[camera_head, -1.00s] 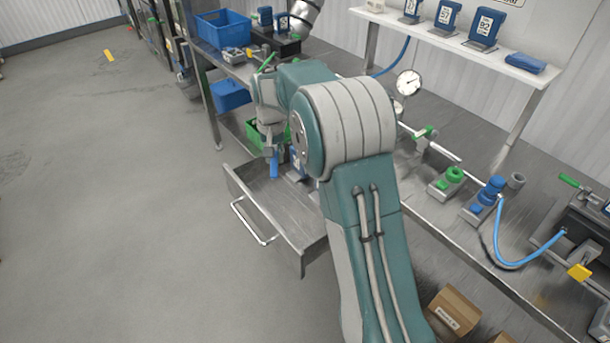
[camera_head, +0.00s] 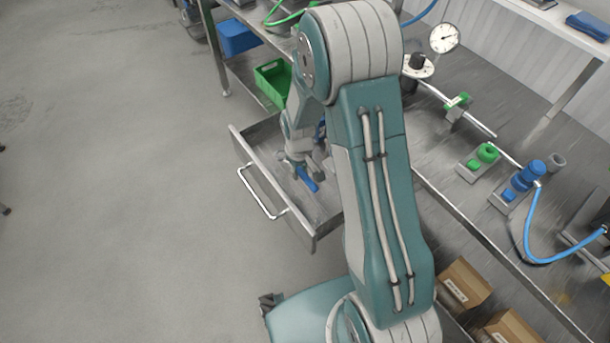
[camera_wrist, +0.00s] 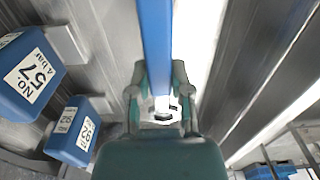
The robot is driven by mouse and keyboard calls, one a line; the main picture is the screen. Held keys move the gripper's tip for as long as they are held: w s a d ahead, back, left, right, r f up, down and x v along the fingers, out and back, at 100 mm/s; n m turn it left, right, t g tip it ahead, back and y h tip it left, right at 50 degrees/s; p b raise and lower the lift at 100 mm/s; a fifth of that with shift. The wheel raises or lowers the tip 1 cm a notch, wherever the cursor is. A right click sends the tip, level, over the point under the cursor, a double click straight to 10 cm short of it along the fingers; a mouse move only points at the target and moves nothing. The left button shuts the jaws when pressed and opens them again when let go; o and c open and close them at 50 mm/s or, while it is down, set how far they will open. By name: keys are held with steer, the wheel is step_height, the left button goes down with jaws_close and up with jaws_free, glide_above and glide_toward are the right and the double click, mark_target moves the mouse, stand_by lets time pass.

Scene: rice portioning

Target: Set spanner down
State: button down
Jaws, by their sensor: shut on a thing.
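The spanner shows as a long blue bar (camera_wrist: 155,45) in the wrist view, running away between my fingers. In the head view its blue end (camera_head: 307,179) sticks out below my gripper (camera_head: 298,166), over the open drawer (camera_head: 328,228). My gripper (camera_wrist: 160,98) is shut on the spanner. The far end of the spanner runs out of the wrist view. I cannot tell whether the spanner touches the drawer floor.
Blue labelled blocks (camera_wrist: 28,75) stand left of the spanner in the wrist view, one marked 57. A green crate (camera_head: 272,82) and a blue bin (camera_head: 238,38) lie beyond the drawer. The workbench (camera_head: 450,160) is on the right. Floor left of the drawer handle (camera_head: 262,196) is clear.

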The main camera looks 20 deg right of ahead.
mark_target(300, 186)
step_height(300, 186, down, 5)
stand_by(0.3)
steer(key=c, duration=0.5)
jaws_free()
steer(key=shift+c, duration=0.2)
